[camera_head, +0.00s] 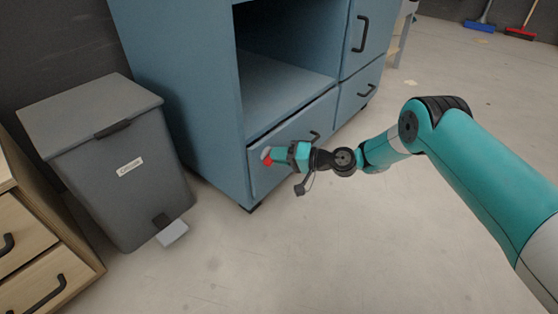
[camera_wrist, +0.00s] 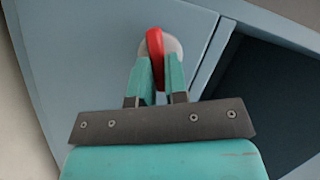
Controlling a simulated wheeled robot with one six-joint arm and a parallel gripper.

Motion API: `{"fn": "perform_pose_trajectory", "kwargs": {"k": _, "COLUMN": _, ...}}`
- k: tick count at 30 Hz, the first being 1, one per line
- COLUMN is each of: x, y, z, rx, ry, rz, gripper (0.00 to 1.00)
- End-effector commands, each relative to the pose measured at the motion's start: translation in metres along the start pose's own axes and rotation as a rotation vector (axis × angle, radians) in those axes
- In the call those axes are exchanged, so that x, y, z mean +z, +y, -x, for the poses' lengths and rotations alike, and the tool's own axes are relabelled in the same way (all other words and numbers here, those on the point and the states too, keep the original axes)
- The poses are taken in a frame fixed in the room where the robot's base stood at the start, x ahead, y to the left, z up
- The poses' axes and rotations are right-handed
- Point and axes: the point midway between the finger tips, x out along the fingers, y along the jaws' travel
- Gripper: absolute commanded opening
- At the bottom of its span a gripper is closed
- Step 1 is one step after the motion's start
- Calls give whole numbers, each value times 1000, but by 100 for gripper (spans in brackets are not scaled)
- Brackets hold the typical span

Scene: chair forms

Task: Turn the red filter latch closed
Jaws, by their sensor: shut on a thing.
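The red filter latch (camera_wrist: 155,45) is a small red bar on a round pale base (camera_wrist: 174,46), mounted on the blue front panel of a cabinet. In the wrist view the bar stands nearly upright, tilted a little. My gripper (camera_wrist: 160,72) is shut on the latch, with one teal finger on each side of it. The fingers hide the latch's lower part. In the head view the red latch (camera_head: 266,156) shows at the tip of my gripper (camera_head: 272,155), near the left end of the low drawer front.
The blue cabinet (camera_head: 180,80) has an open compartment above the low drawer front, which has a dark handle (camera_head: 315,136). A grey pedal bin (camera_head: 110,170) stands to the left. A wooden drawer unit (camera_head: 40,250) is at lower left. The floor in front is clear.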

Motion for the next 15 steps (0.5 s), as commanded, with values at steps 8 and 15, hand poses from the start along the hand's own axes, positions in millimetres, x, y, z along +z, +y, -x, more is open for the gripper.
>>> {"fn": "perform_pose_trajectory", "kwargs": {"k": 8, "x": 2, "y": 7, "z": 0, "rx": -87, "ry": 1, "rz": -210, "gripper": 0}}
{"fn": "perform_pose_trajectory", "kwargs": {"k": 15, "x": 1, "y": 7, "z": 0, "rx": -138, "ry": 1, "rz": -334, "gripper": 0}}
